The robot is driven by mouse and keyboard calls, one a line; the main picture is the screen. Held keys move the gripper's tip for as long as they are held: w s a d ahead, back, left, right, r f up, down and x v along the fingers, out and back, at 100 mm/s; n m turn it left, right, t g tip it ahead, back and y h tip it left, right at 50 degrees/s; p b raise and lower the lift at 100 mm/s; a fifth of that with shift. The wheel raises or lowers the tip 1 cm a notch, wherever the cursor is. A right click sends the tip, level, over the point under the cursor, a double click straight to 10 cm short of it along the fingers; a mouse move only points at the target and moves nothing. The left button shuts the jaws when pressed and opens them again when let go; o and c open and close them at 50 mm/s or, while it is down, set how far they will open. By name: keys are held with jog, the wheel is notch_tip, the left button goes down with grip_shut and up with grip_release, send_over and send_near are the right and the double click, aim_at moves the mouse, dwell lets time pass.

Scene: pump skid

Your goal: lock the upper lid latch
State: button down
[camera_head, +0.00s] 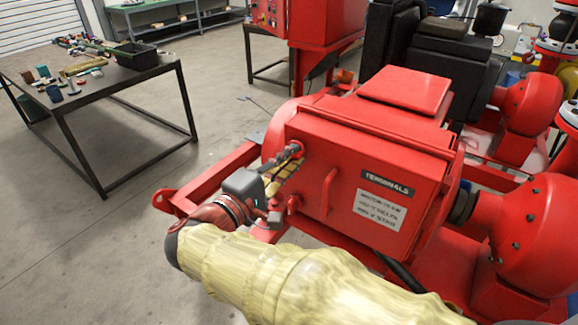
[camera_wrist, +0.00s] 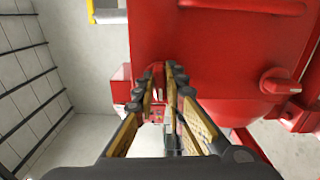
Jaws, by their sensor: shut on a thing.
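The red terminal box (camera_head: 350,190) has a closed-looking lid with a "TERMINALS" label (camera_head: 388,184) and a vertical handle (camera_head: 328,192). My gripper (camera_head: 294,152) reaches up to the upper left corner of the lid. Its fingers are closed on the upper lid latch, a small red part that shows between the fingertips (camera_wrist: 164,74) in the wrist view (camera_wrist: 158,70). The fingers hide most of the latch, so its exact angle cannot be told. A red knob-like part (camera_wrist: 280,82) stands out from a red surface at the right of the wrist view.
My arm's yellow sleeve crosses the front below the box. A red pump housing (camera_head: 525,225) stands close at the right. A dark workbench (camera_head: 105,83) with loose items and a black bin (camera_head: 136,57) is at the left. Open floor lies between bench and skid.

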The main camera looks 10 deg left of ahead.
jog(key=shift+m+b, duration=0.35)
jog(key=shift+m, duration=0.15)
jog(key=c, duration=1.8)
grip_release()
jog(key=shift+c, duration=0.2)
jog(key=v, duration=1.2)
jog(key=shift+f, duration=0.1)
